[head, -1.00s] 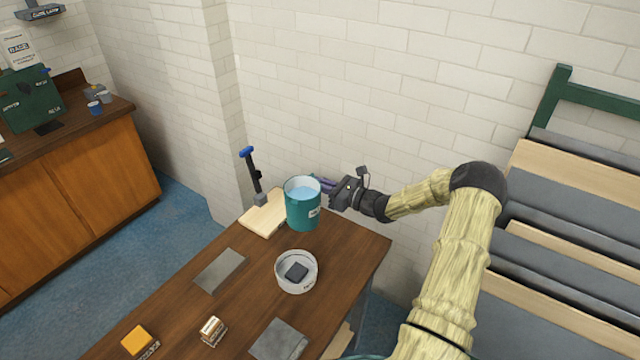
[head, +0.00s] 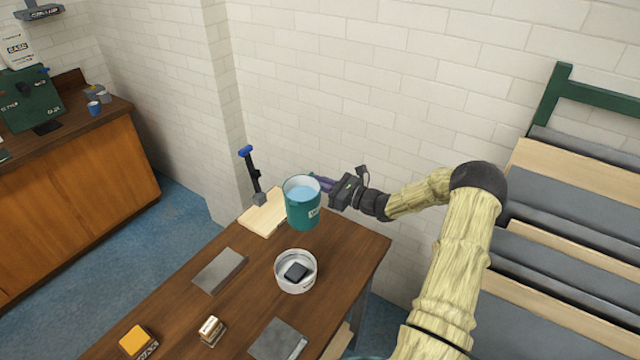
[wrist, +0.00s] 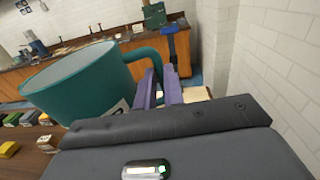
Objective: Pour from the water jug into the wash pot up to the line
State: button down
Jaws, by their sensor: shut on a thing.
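The water jug (head: 302,208) is a teal, white-lined jug with pale blue water showing near its top. It is close to upright in the head view, above the far end of the bench. My gripper (head: 324,183) is to its right and shut on its handle. In the wrist view the jug (wrist: 85,85) fills the left side, and the purple fingers of my gripper (wrist: 158,88) close around its handle (wrist: 146,52). The wash pot (head: 295,285) is a round white pot below and in front of the jug. A dark block (head: 297,271) lies inside it. I cannot make out a line or any water in the pot.
The wooden bench (head: 335,255) also holds a pale board with a blue-topped clamp (head: 253,175) behind the jug. A brick wall (head: 400,100) stands close behind.

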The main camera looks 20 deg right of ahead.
jog(key=shift+w+d+r+n+b, duration=0.1)
jog(key=shift+w+n+b, duration=0.05)
jog(key=shift+n+b, duration=0.6)
jog(key=shift+w+d+r+n+b, duration=0.1)
jog(key=shift+w+n+b, duration=0.05)
jog(key=shift+n+b, duration=0.55)
dwell(1.8)
jog(key=shift+s+a+n+y+b, duration=0.1)
jog(key=shift+n+y+b, duration=0.3)
jog(key=shift+n+b, duration=0.85)
dwell(1.6)
jog(key=shift+s+a+r+n+y+b, duration=0.1)
jog(key=shift+r+n+y+b, duration=0.1)
jog(key=shift+r+n, duration=0.25)
jog(key=shift+s+a+r+n+y+b, duration=0.1)
jog(key=shift+r+n+b, duration=0.15)
jog(key=shift+n, duration=0.2)
dwell(1.0)
